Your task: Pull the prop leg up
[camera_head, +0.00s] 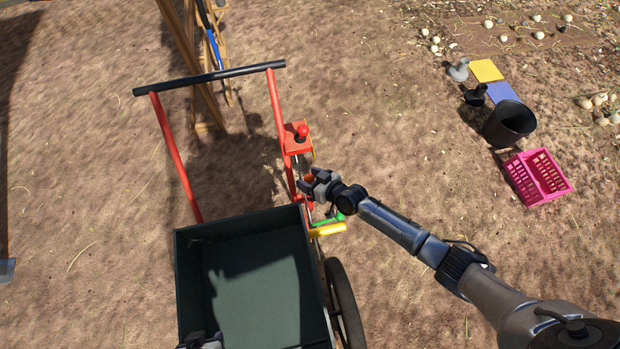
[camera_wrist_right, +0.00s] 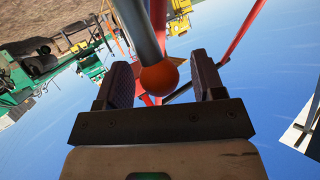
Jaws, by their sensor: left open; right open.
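A cart with a dark green bin (camera_head: 182,290) and a red handle frame (camera_head: 177,158) stands at the lower left in the head view. My right gripper (camera_head: 312,184) is beside the frame's right bar. In the right wrist view the gripper (camera_wrist_right: 160,85) is open, with an orange ball (camera_wrist_right: 159,80) on a grey rod (camera_wrist_right: 138,30) between or just beyond its fingers. I cannot tell whether they touch, or whether this rod is the prop leg. Only a small part of my left gripper (camera_head: 205,343) shows at the bottom edge, over the bin; its fingertips are mostly hidden.
A red box with a red knob (camera_head: 302,131) sits on the right bar. A yellow handle (camera_head: 327,229) and green lever (camera_head: 325,220) are close below my right gripper. The wheel (camera_head: 343,305) is beside the bin. A pink crate (camera_head: 537,177) and black bucket (camera_head: 509,124) stand right.

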